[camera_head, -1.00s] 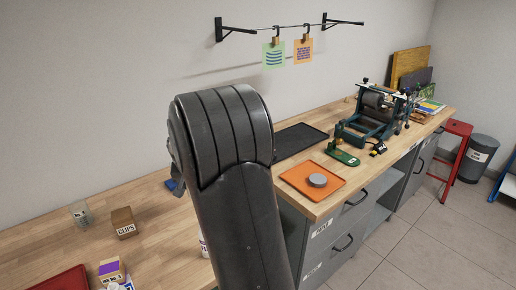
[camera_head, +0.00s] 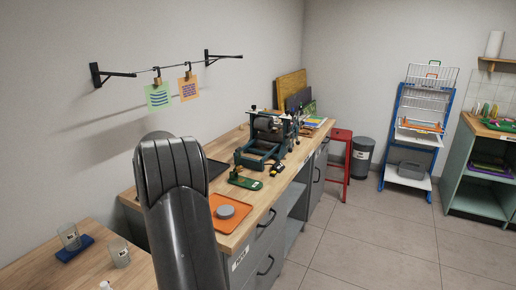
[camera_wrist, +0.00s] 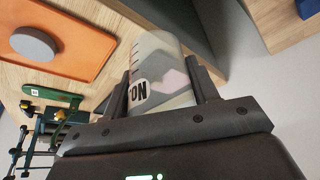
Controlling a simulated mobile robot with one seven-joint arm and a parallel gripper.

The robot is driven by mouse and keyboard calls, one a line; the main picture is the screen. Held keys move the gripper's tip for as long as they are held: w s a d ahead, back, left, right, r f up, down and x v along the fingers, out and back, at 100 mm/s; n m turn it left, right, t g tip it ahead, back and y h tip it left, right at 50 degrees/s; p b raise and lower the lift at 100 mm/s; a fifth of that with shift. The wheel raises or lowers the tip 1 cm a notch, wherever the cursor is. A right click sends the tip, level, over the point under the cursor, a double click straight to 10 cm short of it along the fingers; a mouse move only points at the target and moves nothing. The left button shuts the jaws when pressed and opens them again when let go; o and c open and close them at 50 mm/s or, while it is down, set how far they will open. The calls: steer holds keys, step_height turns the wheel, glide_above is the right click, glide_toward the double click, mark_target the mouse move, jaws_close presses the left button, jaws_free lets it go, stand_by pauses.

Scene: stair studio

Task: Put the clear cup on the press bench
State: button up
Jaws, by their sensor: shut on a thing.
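My gripper (camera_wrist: 163,80) is shut on a clear cup (camera_wrist: 160,55) in the wrist view. The cup has dark marks, a partly hidden printed label and a pinkish patch. In the head view my arm hides the gripper and the held cup. The press bench (camera_head: 263,195) has a wooden top and grey cabinets and stands right of my arm. A dark green roller press (camera_head: 264,140) stands on its far half. In the wrist view the bench top lies beyond the cup, with the cup apart from the orange tray.
An orange tray (camera_head: 222,222) with a grey round piece (camera_head: 225,212) lies on the near bench end. A green tool (camera_head: 244,181) and black tray lie beyond. Two clear cups stand lower left, one (camera_head: 70,237) on a blue pad, one (camera_head: 119,252) on wood. A red stool (camera_head: 340,160) stands beyond.

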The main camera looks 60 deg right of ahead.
steer(key=s+d+r, duration=0.1)
steer(key=s+d, duration=0.3)
steer(key=d, duration=0.4)
steer(key=s+d, duration=0.4)
steer(key=d, duration=0.4)
steer(key=shift+m, duration=0.4)
steer(key=w+a+f, duration=0.1)
steer(key=w+f, duration=0.1)
steer(key=w, duration=0.1)
steer(key=w+a+f, duration=0.1)
steer(key=w+f, duration=0.1)
steer(key=w, duration=0.2)
steer(key=w+a+f, duration=0.1)
steer(key=w+f, duration=0.2)
steer(key=w, duration=0.1)
steer(key=shift+a, duration=0.25)
steer(key=shift+f, duration=2)
steer(key=shift+f, duration=0.1)
steer(key=o, duration=1)
